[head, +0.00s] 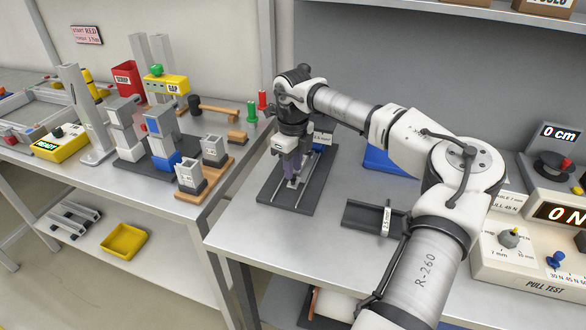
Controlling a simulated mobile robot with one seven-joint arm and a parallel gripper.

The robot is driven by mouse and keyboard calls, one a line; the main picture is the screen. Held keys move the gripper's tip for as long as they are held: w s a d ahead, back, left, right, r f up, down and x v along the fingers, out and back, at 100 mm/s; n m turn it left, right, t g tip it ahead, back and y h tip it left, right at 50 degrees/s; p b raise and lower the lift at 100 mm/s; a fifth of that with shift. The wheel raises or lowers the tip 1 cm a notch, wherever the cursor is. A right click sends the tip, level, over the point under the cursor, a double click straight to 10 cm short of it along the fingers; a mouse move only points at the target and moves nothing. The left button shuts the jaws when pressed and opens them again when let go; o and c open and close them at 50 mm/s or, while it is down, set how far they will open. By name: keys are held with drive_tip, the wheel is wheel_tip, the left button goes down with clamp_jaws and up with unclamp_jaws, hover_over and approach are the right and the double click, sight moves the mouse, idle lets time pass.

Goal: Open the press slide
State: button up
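A dark base plate (268,196) with two light rails (306,196) lies near the left end of the right-hand bench; it appears to be the press slide. My gripper (292,178) points down over the rails, at a greyish-purple part in the middle of the plate. The fingertips are small and overlap that part, so I cannot tell whether they are apart or closed on it. A small blue part with a white label (322,138) shows just behind my wrist.
A dark tray (362,214) with an upright label lies right of the plate. The pull-test unit (520,250) stands far right. The left bench holds a red scrap bin (128,80), a yellow gap box (165,84) and small fixtures. Bare bench lies in front of the plate.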

drive_tip(key=shift+f, duration=1.15)
clamp_jaws()
